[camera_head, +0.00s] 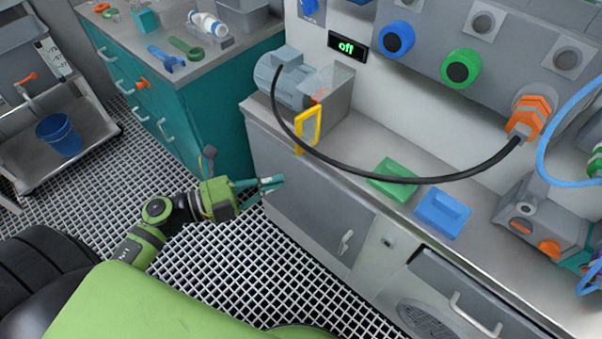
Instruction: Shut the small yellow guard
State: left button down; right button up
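The small yellow guard (308,129) is an open rectangular frame. It stands up at the front edge of the counter, beside the grey motor unit (287,77), tilted a little. A black cable passes close to it in this view. My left gripper (271,184) has teal fingers that converge, with their tips close together and nothing seen between them. It is below and to the left of the guard, in front of the grey cabinet door, and apart from the guard. My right gripper is not in view.
The black cable (390,180) arcs from the motor to an orange connector (530,115). A green block (393,180) and a blue block (442,214) lie on the counter. A teal cabinet (200,120) stands left; the grating floor between is clear.

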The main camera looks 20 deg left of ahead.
aim_at(311, 135)
pick_arm(q)
jog(key=w+d+p, duration=0.3)
jog(key=w, duration=0.6)
jog(key=shift+d, duration=0.25)
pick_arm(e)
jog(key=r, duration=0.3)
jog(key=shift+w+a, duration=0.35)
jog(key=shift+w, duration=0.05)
